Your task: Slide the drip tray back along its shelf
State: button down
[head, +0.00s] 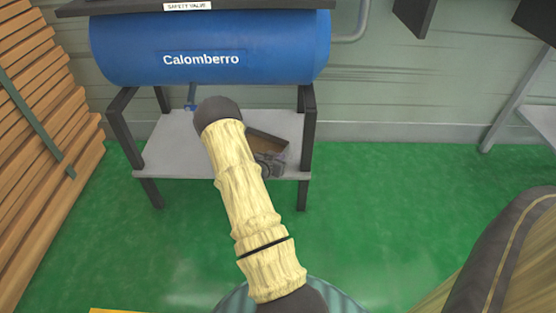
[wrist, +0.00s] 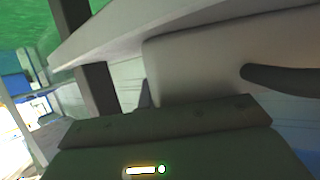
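The drip tray (head: 266,142) is a small brown, dark-rimmed tray on the right part of the grey lower shelf (head: 180,143), under the blue tank. My arm hides its left side. My gripper (head: 271,166) is at the tray's near side, close to the shelf's front edge; contact cannot be told. In the wrist view, which looks upside down, a large grey-brown surface (wrist: 195,65), probably the tray, fills the middle. A dark finger-like shape reaches in from the right over it. The fingertips are not clear, so open or shut cannot be told.
The blue tank (head: 270,50) sits low above the shelf on a dark frame, with a front right leg (head: 307,150) beside the tray. Stacked wooden planks (head: 40,130) stand at the left. The green floor (head: 380,190) right of the stand is clear.

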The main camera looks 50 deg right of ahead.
jog(key=shift+s+d, duration=0.5)
jog(key=shift+s, duration=0.15)
jog(key=shift+a, duration=0.1)
jog(key=c, duration=1.6)
grip_release()
jog(key=shift+w, duration=0.1)
jog(key=shift+a, duration=0.1)
jog(key=shift+a+r+p, duration=0.2)
jog(key=shift+a+p, duration=0.1)
jog(key=shift+p, duration=0.05)
jog(key=p+v, duration=0.7)
jog(key=v, duration=0.9)
jog(key=shift+a+r, duration=0.15)
jog(key=shift+a, duration=0.05)
